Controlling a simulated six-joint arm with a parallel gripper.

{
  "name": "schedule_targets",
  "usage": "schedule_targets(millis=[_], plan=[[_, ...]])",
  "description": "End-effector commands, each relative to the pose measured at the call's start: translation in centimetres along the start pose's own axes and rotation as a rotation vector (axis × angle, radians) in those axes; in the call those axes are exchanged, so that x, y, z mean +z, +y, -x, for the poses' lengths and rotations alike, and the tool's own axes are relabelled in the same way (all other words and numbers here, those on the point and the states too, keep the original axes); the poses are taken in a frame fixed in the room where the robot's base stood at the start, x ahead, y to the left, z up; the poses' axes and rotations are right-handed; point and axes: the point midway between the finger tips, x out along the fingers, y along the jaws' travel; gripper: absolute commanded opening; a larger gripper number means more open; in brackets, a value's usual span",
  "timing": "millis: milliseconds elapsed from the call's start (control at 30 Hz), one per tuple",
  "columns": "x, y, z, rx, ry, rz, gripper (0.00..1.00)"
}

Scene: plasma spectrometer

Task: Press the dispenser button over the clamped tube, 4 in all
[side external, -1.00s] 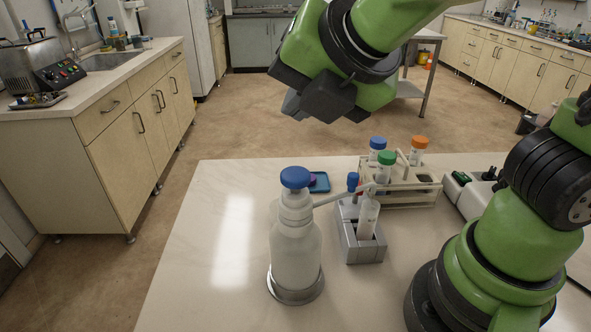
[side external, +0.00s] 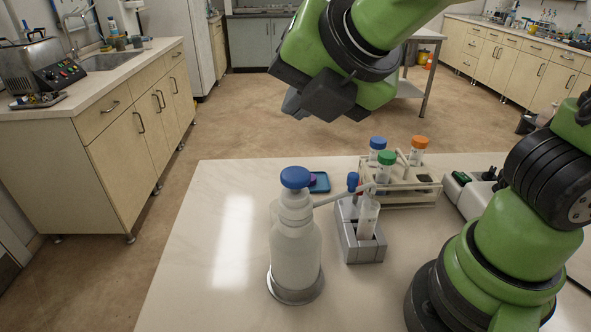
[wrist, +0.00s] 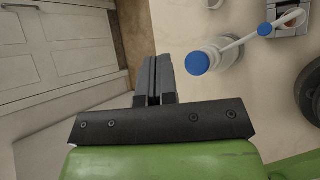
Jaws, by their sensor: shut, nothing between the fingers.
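The dispenser bottle (side external: 296,252) stands upright on the bench in a round metal base, with a blue button (side external: 295,177) on top. Its thin spout reaches right, over an open clear tube (side external: 367,217) held upright in a grey clamp block (side external: 362,248). The blue button (wrist: 198,63) also shows in the wrist view, right of my fingers. My gripper (side external: 292,106) is up in the air above and behind the dispenser, touching nothing. In the wrist view my gripper (wrist: 153,62) has its two fingers together, with nothing between them. The liquid level in the tube is unclear.
A rack (side external: 413,190) holds tubes with blue, green and orange caps behind the clamp. A device (side external: 463,192) stands at the right. The bench left of the dispenser is clear.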

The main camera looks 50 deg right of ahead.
Motion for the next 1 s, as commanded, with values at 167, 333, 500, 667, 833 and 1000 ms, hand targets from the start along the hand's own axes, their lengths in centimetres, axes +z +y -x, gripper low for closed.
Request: schedule_targets(millis=[167,333,500,667,833,1000], plan=[[-1.4,-1.4,-1.8,-0.006,0.003,0.008,0.0],[-2.2,-2.2,-3.1,-0.003,-0.002,0.005,0.0],[-2.6,-2.6,-3.6,0.0,0.0,0.003,0.0],[-2.8,-2.7,-3.7,0.001,0.002,0.0,0.0],[-2.7,-2.7,-3.7,0.001,0.002,-0.001,0.0],[-2.7,-2.7,-3.7,0.001,0.001,-0.001,0.0]])
